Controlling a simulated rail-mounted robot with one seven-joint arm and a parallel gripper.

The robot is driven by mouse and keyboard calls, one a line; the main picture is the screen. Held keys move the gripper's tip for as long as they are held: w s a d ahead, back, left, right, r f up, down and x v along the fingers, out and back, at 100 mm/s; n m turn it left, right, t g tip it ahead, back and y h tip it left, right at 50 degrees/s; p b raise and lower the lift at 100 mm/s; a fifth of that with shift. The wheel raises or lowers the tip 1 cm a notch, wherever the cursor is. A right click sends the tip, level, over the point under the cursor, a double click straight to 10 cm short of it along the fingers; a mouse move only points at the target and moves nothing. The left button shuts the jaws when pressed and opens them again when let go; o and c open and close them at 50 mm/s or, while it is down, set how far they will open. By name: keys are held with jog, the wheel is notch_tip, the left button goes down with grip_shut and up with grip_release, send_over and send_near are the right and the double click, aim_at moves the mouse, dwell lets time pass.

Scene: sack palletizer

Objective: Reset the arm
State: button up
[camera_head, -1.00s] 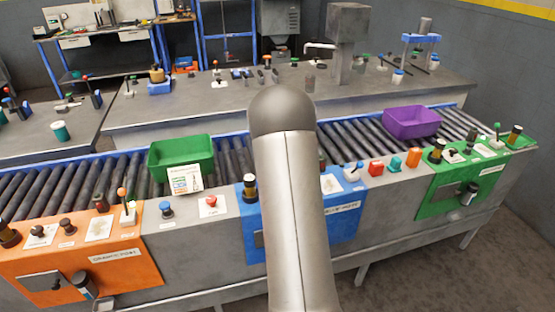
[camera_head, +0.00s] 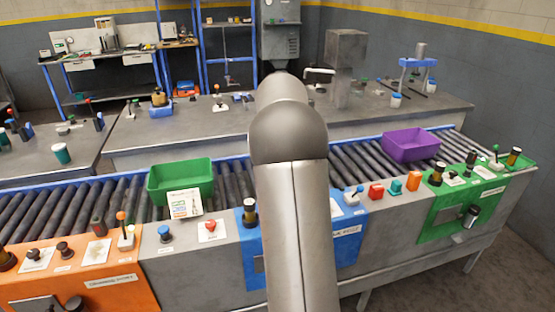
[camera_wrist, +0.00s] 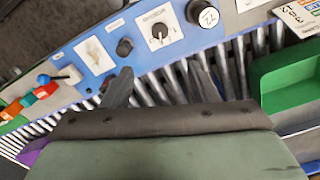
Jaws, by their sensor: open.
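My arm (camera_head: 295,210) rises through the middle of the head view, and its upper part bends away toward the back. My gripper is hidden behind it there. In the wrist view my gripper (camera_wrist: 161,80) is open, its two dark fingers apart with nothing between them. It hangs above the roller conveyor (camera_wrist: 235,60), close to the blue control panel (camera_wrist: 130,47).
A green bin (camera_head: 180,182) stands on the conveyor left of my arm and also shows in the wrist view (camera_wrist: 288,78). A purple bin (camera_head: 411,146) stands on the right. Orange (camera_head: 75,287) and green (camera_head: 465,203) panels line the front. A grey workbench (camera_head: 230,135) lies behind.

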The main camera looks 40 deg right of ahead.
dwell(0.5)
jog(key=s+a+n, duration=0.2)
jog(key=s+a, duration=0.2)
jog(key=a, duration=0.6)
jog(key=s+a+n, duration=0.2)
jog(key=s+a, duration=0.1)
jog(key=a, duration=0.6)
jog(key=s+a+f+n, duration=0.2)
jog(key=s+a, duration=0.4)
jog(key=s, duration=0.3)
jog(key=s+a+f+n+p, duration=0.1)
jog(key=s+a+f+n, duration=0.2)
jog(key=s+a, duration=0.4)
jog(key=shift+s+a+f+p, duration=0.3)
jog(key=shift+s+f, duration=0.3)
jog(key=shift+s, duration=0.5)
